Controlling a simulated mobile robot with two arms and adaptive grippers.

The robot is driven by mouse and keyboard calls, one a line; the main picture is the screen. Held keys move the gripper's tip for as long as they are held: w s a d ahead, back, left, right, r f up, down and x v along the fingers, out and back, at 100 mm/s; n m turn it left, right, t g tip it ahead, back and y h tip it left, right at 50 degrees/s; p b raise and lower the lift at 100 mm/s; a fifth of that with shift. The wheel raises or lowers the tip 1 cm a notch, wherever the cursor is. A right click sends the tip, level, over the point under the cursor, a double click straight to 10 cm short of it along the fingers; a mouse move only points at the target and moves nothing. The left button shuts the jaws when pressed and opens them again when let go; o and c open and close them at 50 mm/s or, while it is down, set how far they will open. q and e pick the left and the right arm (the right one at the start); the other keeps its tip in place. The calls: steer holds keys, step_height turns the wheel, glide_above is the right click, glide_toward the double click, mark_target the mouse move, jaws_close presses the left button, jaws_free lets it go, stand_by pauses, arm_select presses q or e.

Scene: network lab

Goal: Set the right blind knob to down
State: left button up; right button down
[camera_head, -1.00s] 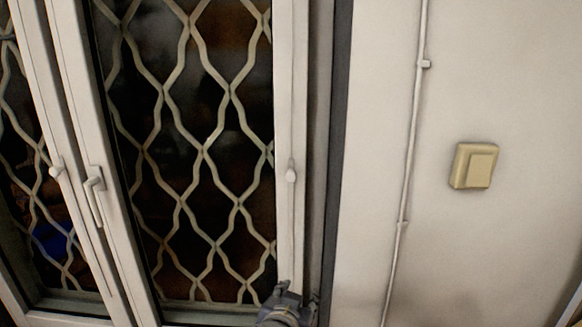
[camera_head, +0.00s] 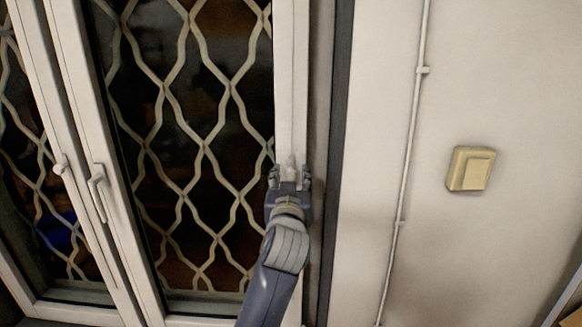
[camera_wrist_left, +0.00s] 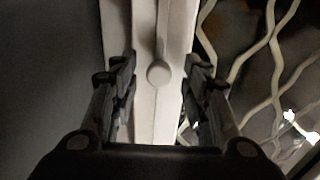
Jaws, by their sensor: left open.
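The right blind knob is a small round white knob (camera_wrist_left: 158,74) on the right window frame, with a thin cord or rod running up from it in the left wrist view. In the head view the knob (camera_head: 291,162) shows just at the fingertips of my left gripper (camera_head: 290,174). My left gripper is open, with one finger on each side of the knob. In the left wrist view a gap shows between the knob and both fingers (camera_wrist_left: 160,78). My right gripper is not in view.
A second white knob (camera_head: 60,167) and a window handle (camera_head: 97,190) are on the left frames. A lattice grille (camera_head: 204,150) covers the dark glass. A thin conduit (camera_head: 411,130) and a yellowish switch (camera_head: 471,168) are on the right wall.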

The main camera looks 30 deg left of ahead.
arm_select(q)
steer(key=shift+p+x, duration=0.3)
steer(key=shift+x, duration=0.85)
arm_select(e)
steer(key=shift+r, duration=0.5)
